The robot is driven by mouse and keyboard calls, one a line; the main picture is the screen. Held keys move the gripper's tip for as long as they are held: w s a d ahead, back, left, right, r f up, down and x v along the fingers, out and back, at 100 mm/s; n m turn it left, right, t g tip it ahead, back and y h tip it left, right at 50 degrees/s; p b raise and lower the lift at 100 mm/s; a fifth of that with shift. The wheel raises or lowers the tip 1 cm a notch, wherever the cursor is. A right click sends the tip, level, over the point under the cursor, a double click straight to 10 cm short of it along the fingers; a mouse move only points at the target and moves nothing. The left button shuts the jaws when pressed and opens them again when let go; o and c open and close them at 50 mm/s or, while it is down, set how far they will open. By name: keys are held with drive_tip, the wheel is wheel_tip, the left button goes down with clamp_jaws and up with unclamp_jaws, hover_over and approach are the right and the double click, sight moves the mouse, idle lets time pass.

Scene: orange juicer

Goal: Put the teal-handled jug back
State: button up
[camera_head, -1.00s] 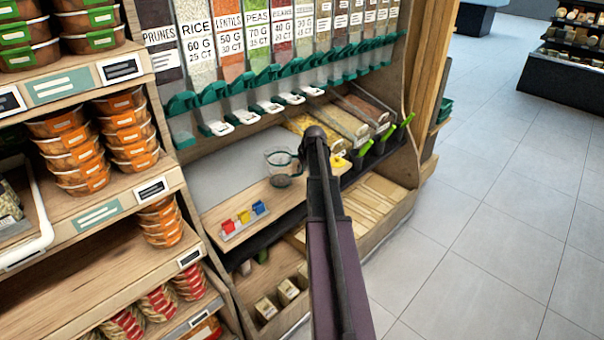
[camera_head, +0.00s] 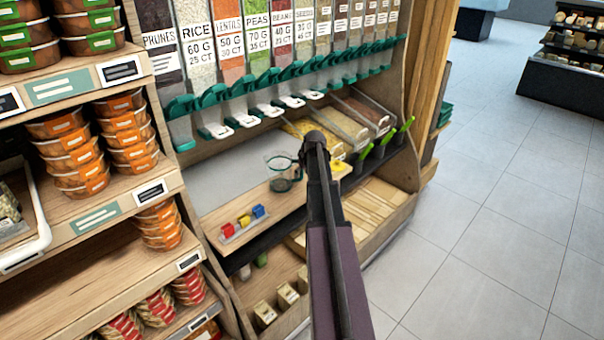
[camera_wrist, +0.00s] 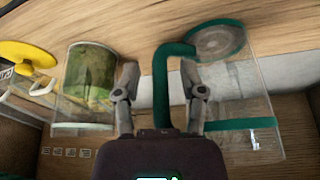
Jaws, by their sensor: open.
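The clear jug (camera_head: 277,164) with teal trim stands at the front of the wooden shelf below the dispensers, left of my wrist. In the wrist view the jug's clear body (camera_wrist: 245,95) is at right, and its teal handle (camera_wrist: 161,90) runs between my fingers. My gripper (camera_wrist: 160,82) is open around the handle, with a gap on both sides. My gripper's fingers are hidden in the head view by my wrist and arm.
Dispensers with teal levers (camera_head: 210,95) hang above the shelf. Red, yellow and blue blocks (camera_head: 243,219) lie left of the jug. Bins with green-handled scoops (camera_head: 384,140) are at right. A clear container with green inside (camera_wrist: 90,78) and a yellow disc (camera_wrist: 27,53) are left of my fingers.

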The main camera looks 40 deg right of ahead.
drive_tip(key=shift+r, duration=0.1)
drive_tip(key=p+v, duration=1.1)
drive_tip(key=v, duration=0.1)
idle(0.6)
idle(0.5)
drive_tip(key=shift+r, duration=0.1)
